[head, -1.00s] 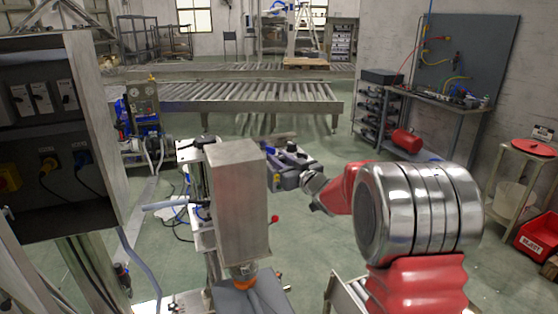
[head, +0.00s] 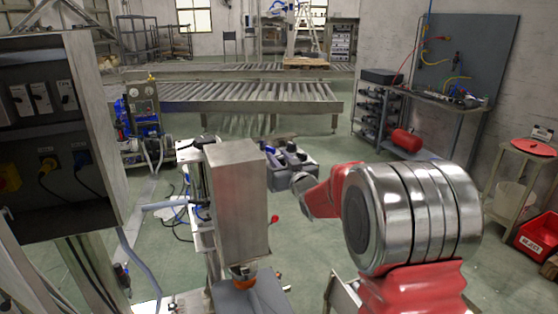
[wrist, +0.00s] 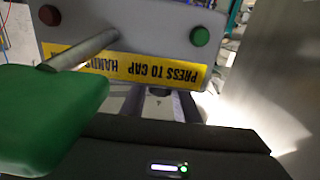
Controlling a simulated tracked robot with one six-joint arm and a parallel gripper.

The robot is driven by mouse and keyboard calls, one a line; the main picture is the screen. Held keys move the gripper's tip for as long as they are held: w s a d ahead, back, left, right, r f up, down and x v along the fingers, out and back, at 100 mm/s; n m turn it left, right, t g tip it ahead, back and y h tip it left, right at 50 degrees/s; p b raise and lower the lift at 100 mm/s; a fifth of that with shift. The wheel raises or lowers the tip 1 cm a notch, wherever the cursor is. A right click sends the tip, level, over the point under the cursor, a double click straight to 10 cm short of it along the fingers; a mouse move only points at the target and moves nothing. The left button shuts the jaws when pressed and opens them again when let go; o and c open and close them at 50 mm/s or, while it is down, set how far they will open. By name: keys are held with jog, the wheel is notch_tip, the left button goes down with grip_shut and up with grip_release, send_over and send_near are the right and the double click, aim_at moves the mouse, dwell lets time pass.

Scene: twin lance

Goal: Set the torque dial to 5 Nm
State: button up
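I cannot make out a torque dial or a 5 Nm mark in either view. In the wrist view a grey panel (wrist: 150,25) carries an upside-down yellow label (wrist: 135,65) reading "PRESS TO CAP" and "HANDS". A green block (wrist: 50,110) fills the left side, near a metal rod (wrist: 85,48). My gripper's dark body, with a lit indicator, spans the bottom; its fingertips cannot be made out.
The tall metal column (head: 238,200) stands just left of my arm. A small red ball knob (head: 275,219) shows beside it. An open electrical cabinet (head: 50,130) is at the left.

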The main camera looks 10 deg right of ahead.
jog(key=o, duration=0.4)
jog(key=shift+f, duration=0.1)
jog(key=shift+c, duration=0.2)
jog(key=s+d, duration=0.2)
jog(key=s, duration=1.1)
jog(key=shift+s+d, duration=0.3)
jog(key=shift+s, duration=0.1)
jog(key=s+a+f+g+h, duration=0.1)
jog(key=s+g, duration=0.3)
jog(key=s, duration=0.8)
jog(key=s+f+m+g+h, duration=0.1)
jog(key=s+f+g, duration=0.2)
jog(key=s, duration=0.9)
jog(key=s+a+f+m+g+h, duration=0.1)
jog(key=s+g, duration=0.4)
jog(key=s, duration=0.7)
jog(key=shift+a+f, duration=0.3)
jog(key=shift+f, duration=0.2)
